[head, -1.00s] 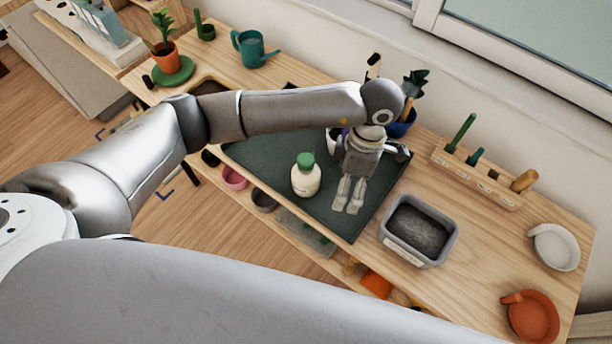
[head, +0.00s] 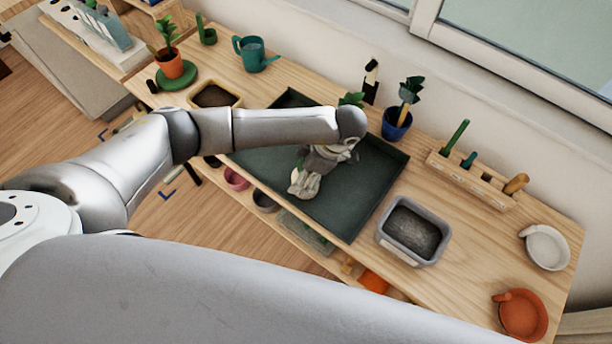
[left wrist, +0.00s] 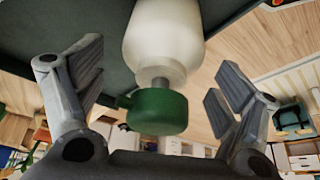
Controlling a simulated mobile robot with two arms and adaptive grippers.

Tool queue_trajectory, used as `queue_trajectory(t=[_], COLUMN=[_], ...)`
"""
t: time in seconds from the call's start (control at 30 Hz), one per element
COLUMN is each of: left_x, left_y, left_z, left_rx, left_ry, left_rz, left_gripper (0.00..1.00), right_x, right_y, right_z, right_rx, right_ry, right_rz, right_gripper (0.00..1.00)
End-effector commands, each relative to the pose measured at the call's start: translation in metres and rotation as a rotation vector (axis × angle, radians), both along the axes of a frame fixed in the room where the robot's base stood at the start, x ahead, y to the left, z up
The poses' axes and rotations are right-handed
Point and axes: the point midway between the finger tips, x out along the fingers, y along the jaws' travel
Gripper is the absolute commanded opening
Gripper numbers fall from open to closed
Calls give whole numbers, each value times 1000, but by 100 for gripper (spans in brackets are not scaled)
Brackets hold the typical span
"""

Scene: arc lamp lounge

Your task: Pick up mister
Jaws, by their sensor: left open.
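My left gripper (left wrist: 155,85) is open, with a finger on each side of the mister and gaps visible. My right gripper is not in view.
A grey bin (head: 413,231) stands right of the tray. A teal watering can (head: 256,54) is at the back left. White and terracotta dishes (head: 522,316) are at the right.

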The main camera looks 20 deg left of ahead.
Motion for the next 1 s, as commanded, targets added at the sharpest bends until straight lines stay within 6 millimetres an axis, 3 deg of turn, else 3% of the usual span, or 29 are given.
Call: queue_trajectory(t=[0.03,0.2,0.43,0.9,1.0], left_x=[-1,-1,-1,-1,0], left_y=[4,9,10,9,9], left_z=[-3,-20,-22,-22,-21], left_rx=[1,0,-1,-1,-2], left_ry=[5,1,-1,0,-1], left_rz=[2,0,-1,0,0], left_gripper=[88,88,88,29,26], right_x=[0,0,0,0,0], right_y=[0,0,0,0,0], right_z=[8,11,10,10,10], right_rx=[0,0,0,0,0], right_ry=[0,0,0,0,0], right_rz=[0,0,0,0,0], right_gripper=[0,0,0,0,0])
